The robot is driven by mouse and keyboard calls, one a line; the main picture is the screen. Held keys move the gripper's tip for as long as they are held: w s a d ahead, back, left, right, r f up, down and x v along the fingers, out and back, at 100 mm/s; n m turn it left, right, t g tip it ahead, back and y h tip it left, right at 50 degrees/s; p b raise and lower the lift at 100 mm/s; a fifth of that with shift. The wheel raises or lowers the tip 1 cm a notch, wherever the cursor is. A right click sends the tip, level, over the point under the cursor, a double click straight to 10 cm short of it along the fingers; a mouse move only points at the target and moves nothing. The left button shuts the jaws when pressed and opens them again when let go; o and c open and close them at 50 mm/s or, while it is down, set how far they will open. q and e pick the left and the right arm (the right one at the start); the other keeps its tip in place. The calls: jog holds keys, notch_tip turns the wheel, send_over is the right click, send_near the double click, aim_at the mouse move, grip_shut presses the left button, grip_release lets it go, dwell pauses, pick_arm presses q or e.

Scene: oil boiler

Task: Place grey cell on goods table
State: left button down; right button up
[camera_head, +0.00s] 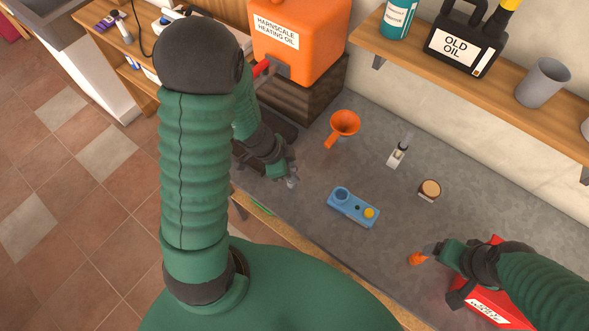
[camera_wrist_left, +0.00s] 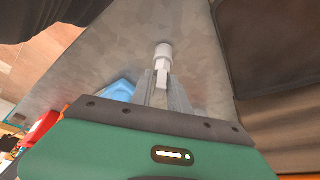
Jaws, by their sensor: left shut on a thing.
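My left gripper (camera_head: 289,178) is shut on a small pale grey cylinder, apparently the grey cell (camera_wrist_left: 163,56), above the left part of the dark grey tabletop (camera_head: 307,206). In the left wrist view, the cylinder sticks out beyond the fingertips (camera_wrist_left: 165,88). In the head view only a small light tip of it (camera_head: 292,184) shows. I cannot tell which surface is the goods table. My right gripper (camera_head: 432,252) is at the lower right, by a small orange part (camera_head: 416,259) and a red container (camera_head: 493,309); its jaw state is unclear.
A blue device (camera_head: 353,208) with a yellow button, an orange funnel (camera_head: 344,124), a small white-and-black item (camera_head: 397,154) and a brown-topped jar (camera_head: 429,190) stand on the tabletop. An orange oil tank (camera_head: 297,40) is behind. A wooden shelf (camera_head: 405,54) runs along the wall.

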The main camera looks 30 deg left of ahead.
pick_arm(q)
jog(key=shift+s+a+f, duration=0.1)
jog(key=shift+s+f, duration=0.05)
jog(key=c, duration=1.6)
grip_release()
jog(key=shift+s+a, duration=0.1)
jog(key=shift+a, duration=0.1)
jog(key=shift+c, duration=0.2)
jog(key=o, duration=0.4)
jog(key=shift+a+f, duration=0.1)
jog(key=shift+a, duration=0.1)
jog(key=shift+w+d, duration=0.1)
jog(key=shift+w, duration=0.1)
pick_arm(e)
jog(key=shift+s+a+f, duration=0.1)
jog(key=shift+a, duration=0.4)
